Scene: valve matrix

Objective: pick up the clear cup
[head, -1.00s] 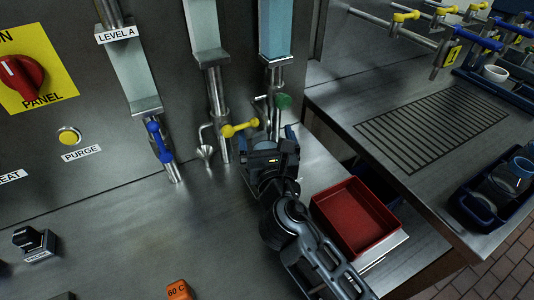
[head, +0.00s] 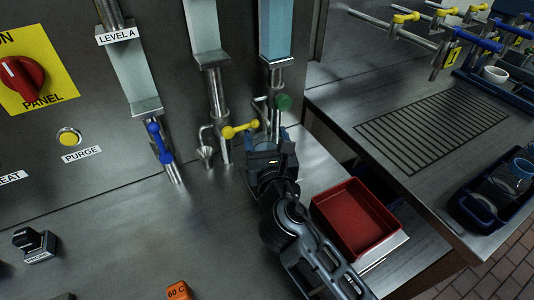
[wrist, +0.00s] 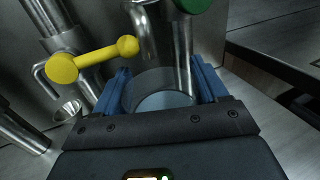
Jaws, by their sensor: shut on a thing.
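The clear cup (wrist: 152,84) shows in the wrist view, between the two blue fingers of my gripper (wrist: 162,80). The fingers are shut on its sides, and its transparent wall and round base can be seen between them. A metal spout pipe stands right at or behind the cup; I cannot tell whether they touch. In the head view my gripper (head: 269,140) is below the pipe with the green knob, and my own wrist hides most of the cup.
The green knob (head: 283,102) is just above. A red tray (head: 355,218) lies to the right. A dark blue rack (head: 470,212) with cups stands far right.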

